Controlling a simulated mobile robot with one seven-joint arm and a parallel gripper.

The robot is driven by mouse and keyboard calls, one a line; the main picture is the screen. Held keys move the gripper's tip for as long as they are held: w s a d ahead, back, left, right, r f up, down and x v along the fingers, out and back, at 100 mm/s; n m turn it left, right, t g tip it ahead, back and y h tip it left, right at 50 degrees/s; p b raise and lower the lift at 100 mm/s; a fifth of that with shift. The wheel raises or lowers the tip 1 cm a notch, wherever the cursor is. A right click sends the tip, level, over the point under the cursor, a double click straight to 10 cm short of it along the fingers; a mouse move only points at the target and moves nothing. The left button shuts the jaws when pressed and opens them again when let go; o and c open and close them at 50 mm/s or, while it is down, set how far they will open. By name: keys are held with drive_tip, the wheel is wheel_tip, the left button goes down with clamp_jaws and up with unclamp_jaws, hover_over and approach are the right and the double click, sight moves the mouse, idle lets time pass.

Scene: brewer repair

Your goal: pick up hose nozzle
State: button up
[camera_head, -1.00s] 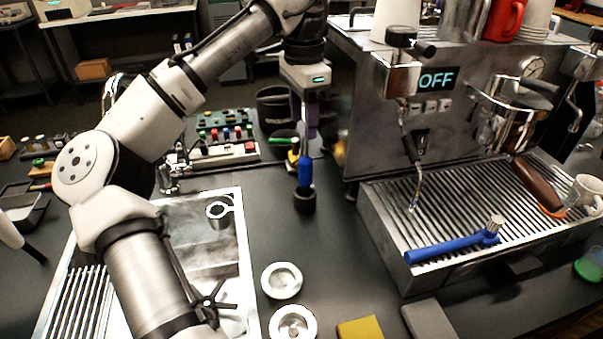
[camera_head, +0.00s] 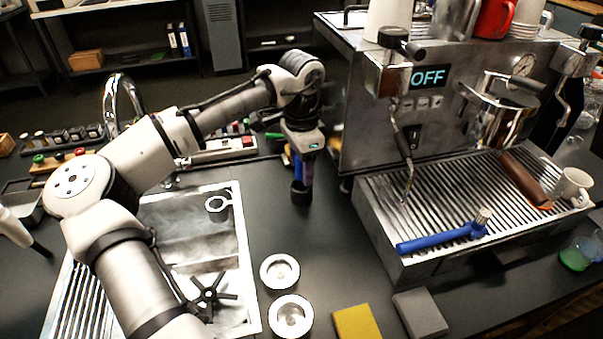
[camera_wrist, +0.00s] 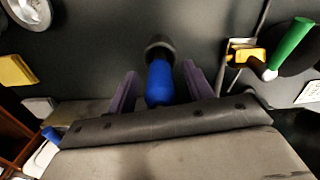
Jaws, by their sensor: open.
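A blue upright piece with a dark, wide round base (camera_head: 300,193) stands on the dark counter, left of the coffee machine. I cannot tell for sure whether it is the hose nozzle. My gripper (camera_head: 303,172) is lowered over it, pointing down. In the wrist view, the blue piece (camera_wrist: 160,82) lies between the purple fingers of my gripper (camera_wrist: 160,88), with a gap on each side. The jaws are open. A blue handle with a knurled metal end (camera_head: 445,238) lies on the machine's drip tray, well apart from my gripper.
The coffee machine (camera_head: 355,125) stands close on the right. A sink (camera_head: 190,235) is at left. Two round metal baskets (camera_head: 280,271) and a yellow block (camera_head: 357,322) are in front. A green-handled tool (camera_wrist: 290,45) lies beside the blue piece. Counter between sink and machine is mostly clear.

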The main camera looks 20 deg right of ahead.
clamp_jaws()
idle(0.3)
wheel_tip(320, 180, up, 26)
drive_tip(key=p, duration=0.4)
idle(1.5)
drive_tip(key=shift+f, duration=0.1)
